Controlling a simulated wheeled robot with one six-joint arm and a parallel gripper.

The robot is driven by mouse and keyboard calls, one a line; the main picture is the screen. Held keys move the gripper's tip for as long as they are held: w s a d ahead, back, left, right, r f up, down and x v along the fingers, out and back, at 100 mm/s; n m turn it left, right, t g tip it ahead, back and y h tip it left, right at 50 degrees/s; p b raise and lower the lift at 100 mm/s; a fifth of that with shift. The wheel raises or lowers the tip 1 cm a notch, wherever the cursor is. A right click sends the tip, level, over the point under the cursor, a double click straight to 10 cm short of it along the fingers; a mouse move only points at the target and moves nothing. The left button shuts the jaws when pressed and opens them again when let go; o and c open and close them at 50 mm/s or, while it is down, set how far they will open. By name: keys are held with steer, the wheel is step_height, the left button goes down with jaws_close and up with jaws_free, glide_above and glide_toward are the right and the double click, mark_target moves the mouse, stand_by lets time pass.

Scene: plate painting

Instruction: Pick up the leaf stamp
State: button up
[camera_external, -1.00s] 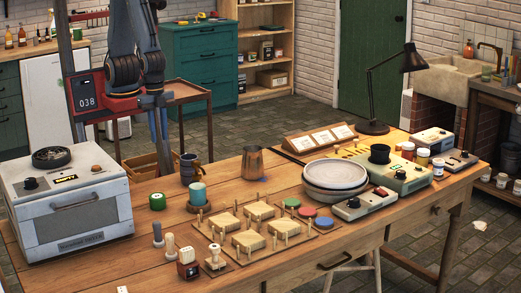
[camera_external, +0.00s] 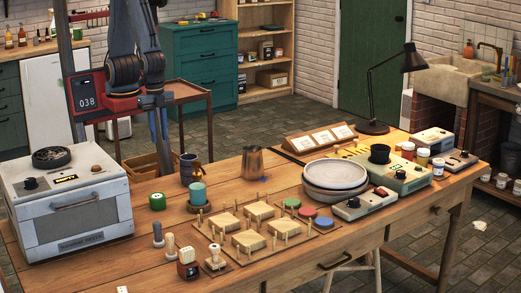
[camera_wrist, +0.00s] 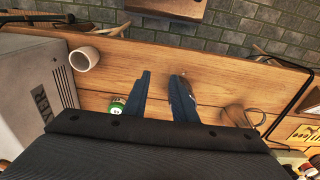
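Several stamps stand at the near left of the wooden table in the external view: a grey one (camera_external: 157,236), a pale one (camera_external: 169,246), a red-and-white one (camera_external: 187,264) and one with a white knob on a base (camera_external: 215,259). Their stamping faces are hidden, so I cannot tell which is the leaf stamp. No stamp shows in that view. My gripper's tips are hard to make out in the external view.
A pale kiln (camera_external: 70,210) stands at the left. A pegged board (camera_external: 238,222) lies right of the stamps.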

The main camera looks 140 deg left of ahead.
steer(key=o, duration=0.8)
